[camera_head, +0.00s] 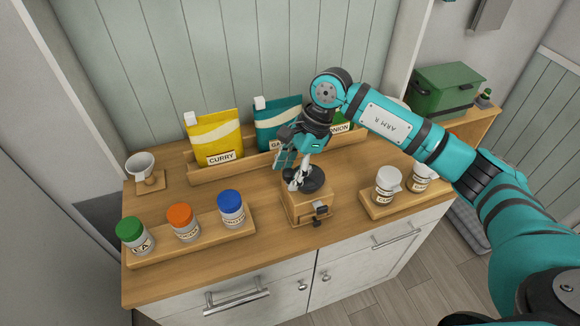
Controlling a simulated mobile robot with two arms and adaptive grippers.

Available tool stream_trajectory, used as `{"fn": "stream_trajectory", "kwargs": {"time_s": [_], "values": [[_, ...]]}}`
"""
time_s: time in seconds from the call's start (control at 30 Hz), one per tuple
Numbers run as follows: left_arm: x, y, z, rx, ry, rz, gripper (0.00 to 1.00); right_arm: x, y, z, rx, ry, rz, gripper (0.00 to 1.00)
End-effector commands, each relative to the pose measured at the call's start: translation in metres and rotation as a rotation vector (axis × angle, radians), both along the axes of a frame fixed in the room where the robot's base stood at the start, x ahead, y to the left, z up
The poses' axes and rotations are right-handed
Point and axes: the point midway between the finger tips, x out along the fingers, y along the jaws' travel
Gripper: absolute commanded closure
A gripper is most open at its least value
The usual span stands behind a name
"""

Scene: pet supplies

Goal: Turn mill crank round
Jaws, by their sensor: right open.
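The mill (305,207) stands on the wooden counter near its front edge. It has a square wooden body, a dark round top and a small drawer with a dark knob at the front. My right gripper (290,162) is above and slightly behind the mill's top, pointing down. Its jaws are open. A pale metal part (299,178), seemingly the crank, shows at the mill's top just below the gripper. The gripper partly hides the crank, so I cannot tell whether they touch. My left gripper is not in view.
A wooden rack (140,258) holds jars with green, orange and blue lids at front left. White-lidded jars (388,184) stand at right. Spice bags, including yellow curry (215,138), stand behind. A green box (445,90) is at back right.

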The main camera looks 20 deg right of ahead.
Motion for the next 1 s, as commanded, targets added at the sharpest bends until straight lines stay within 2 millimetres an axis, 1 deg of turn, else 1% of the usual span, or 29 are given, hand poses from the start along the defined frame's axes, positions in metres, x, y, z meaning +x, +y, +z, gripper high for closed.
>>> {"fn": "stream_trajectory", "kwargs": {"time_s": [0.03,0.1,0.2,0.23,0.6,1.0], "values": [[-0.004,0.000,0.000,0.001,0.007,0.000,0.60,0.000,0.000,-0.001,0.000,0.000,0.000,0.49],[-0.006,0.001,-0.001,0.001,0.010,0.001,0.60,0.000,0.000,-0.001,0.000,0.000,0.000,0.49],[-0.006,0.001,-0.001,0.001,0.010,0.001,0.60,0.000,0.000,-0.001,0.000,0.000,0.000,0.49],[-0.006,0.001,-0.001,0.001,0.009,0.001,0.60,0.000,0.000,-0.001,0.000,0.000,0.000,0.51],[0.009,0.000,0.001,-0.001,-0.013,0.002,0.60,0.000,0.000,0.000,0.000,0.000,0.000,0.99],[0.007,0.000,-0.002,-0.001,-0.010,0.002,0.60,0.001,0.001,-0.001,0.000,-0.001,-0.006,1.00]]}}
